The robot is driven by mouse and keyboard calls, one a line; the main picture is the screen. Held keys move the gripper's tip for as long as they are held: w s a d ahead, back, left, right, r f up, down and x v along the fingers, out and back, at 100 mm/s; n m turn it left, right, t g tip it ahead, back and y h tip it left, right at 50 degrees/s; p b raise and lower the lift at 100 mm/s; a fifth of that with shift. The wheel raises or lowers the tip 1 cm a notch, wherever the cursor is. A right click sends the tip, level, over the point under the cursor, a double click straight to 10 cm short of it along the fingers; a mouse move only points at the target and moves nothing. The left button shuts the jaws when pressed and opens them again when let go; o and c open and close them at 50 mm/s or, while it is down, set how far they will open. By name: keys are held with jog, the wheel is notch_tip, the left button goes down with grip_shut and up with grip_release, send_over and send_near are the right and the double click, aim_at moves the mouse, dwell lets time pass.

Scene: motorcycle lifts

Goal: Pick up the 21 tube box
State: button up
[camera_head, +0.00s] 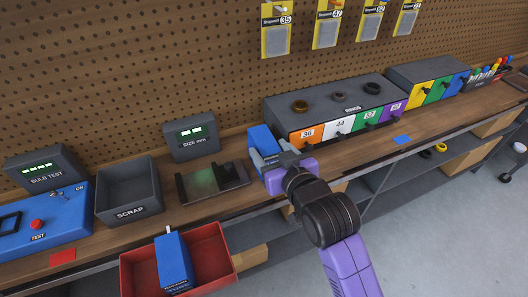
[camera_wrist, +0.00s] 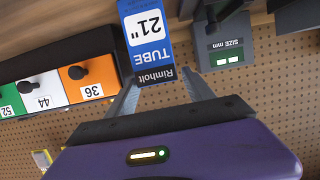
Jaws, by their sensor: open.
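The 21 tube box is blue with a white label reading 21" TUBE in the wrist view (camera_wrist: 147,32), where it appears upside down. In the head view the blue box (camera_head: 261,138) stands on the bench, left of the rings unit and partly hidden by my gripper (camera_head: 284,159). In the wrist view my gripper (camera_wrist: 160,88) is open, its fingers on either side of the near end of the box. I cannot tell whether either finger touches it.
The grey rings unit (camera_head: 333,103) stands close right of the box. A size gauge (camera_head: 191,136) and a dark tray with a green plate (camera_head: 205,182) are to its left. Another blue box (camera_head: 173,262) sits in a red bin (camera_head: 213,239) below the bench edge.

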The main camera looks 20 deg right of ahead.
aim_at(264, 142)
jog(key=shift+p+x, duration=0.4)
jog(key=shift+x, duration=2.2)
jog(key=shift+d, duration=0.15)
grip_shut()
